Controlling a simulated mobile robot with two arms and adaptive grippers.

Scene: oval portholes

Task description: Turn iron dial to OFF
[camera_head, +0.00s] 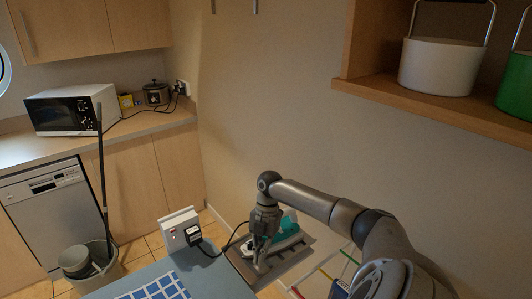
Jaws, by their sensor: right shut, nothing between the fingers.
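The iron (288,228), teal and white, rests on a grey metal plate (283,268) at the end of the ironing board (215,278). My right gripper (262,264) points down at the iron's left side, its fingers shut with nothing between them. It overlaps part of the iron in this view; I cannot tell whether it touches. The iron's dial is too small or hidden to make out, so its setting does not show. A dark cord runs from the iron to a plug in a white socket box (178,226) on the board. My left gripper is not in view.
A blue-and-white checked cloth (158,289) lies on the board. A bucket (92,268) with a mop handle stands at left. A wall shelf (440,98) with a white pot is at upper right. A counter with a microwave (70,108) is at back left.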

